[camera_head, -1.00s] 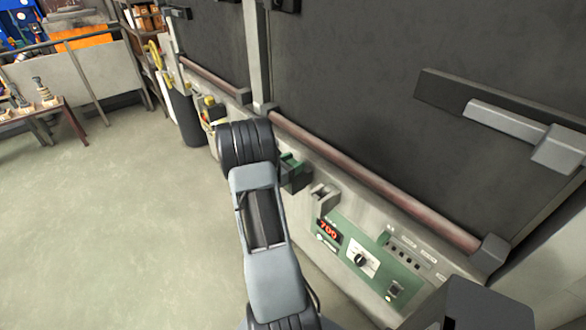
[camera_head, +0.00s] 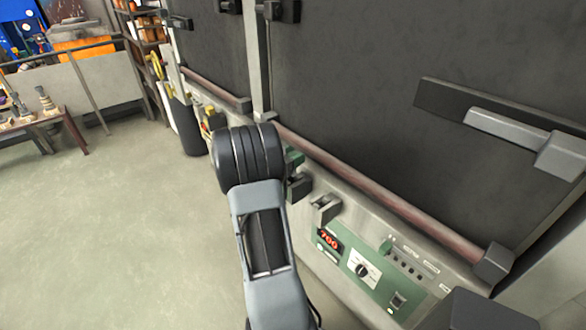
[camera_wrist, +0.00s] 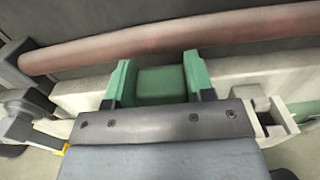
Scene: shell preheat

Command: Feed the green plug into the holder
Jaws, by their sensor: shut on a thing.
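The green plug (camera_wrist: 160,84) shows in the wrist view as a green block between the two green fingers of my gripper (camera_wrist: 160,78), which is shut on it. The plug's far end is hidden. In the head view my wrist hides most of the gripper; a small green part (camera_head: 293,158) shows at its right edge, above a dark block, and I cannot tell plug from finger there. A pale grey slotted bracket, which looks like the holder (camera_head: 325,207), sticks out from the front ledge, to the right of my gripper. It also shows in the wrist view (camera_wrist: 278,118), apart from the fingers.
A reddish rail (camera_head: 375,195) runs along the ledge below large dark doors. A yellow-topped device (camera_head: 212,118) is farther left. The floor at left is open.

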